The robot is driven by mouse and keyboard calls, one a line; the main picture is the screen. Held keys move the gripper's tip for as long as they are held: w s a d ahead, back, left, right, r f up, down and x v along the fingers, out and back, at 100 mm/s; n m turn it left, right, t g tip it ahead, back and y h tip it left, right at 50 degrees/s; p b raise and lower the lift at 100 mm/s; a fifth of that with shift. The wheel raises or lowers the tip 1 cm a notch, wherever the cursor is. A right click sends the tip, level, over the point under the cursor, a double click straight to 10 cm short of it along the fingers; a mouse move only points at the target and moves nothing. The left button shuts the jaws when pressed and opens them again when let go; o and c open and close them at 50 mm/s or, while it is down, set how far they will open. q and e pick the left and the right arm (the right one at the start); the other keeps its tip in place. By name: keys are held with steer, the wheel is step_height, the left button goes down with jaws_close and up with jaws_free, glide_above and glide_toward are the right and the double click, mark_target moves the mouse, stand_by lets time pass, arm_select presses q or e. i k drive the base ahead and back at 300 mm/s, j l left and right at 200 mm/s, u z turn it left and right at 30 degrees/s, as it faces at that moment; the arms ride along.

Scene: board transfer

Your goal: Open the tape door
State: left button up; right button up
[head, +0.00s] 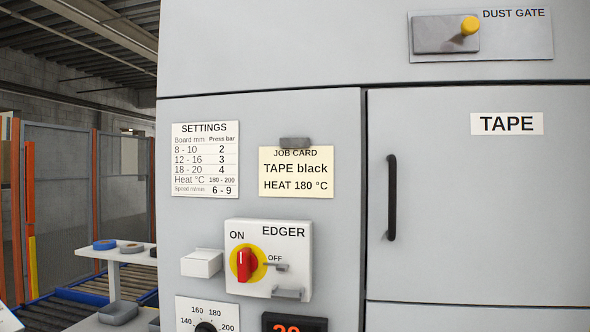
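The tape door (475,225) is a light grey panel on the right of the head view. It carries a white label reading TAPE (507,124). A black vertical bar handle (392,198) sits near the door's left edge. The door looks flush with the cabinet, with a thin dark seam along its left edge and top. Its right edge lies outside the view. Neither of my grippers shows in this view.
Left of the door, the cabinet front (335,225) carries a settings sheet (205,160), a job card (296,172) and the EDGER switch (245,264). A dust gate with a yellow knob (470,25) is above the door. A shelf with tape rolls (105,245) stands at far left.

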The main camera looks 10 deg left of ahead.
mark_target(478, 194)
steer(key=i+j+u, duration=0.5)
steer(key=j, duration=0.2)
steer(key=i+j+u, duration=0.5)
steer(key=k+j, duration=0.05)
steer(key=j, duration=0.05)
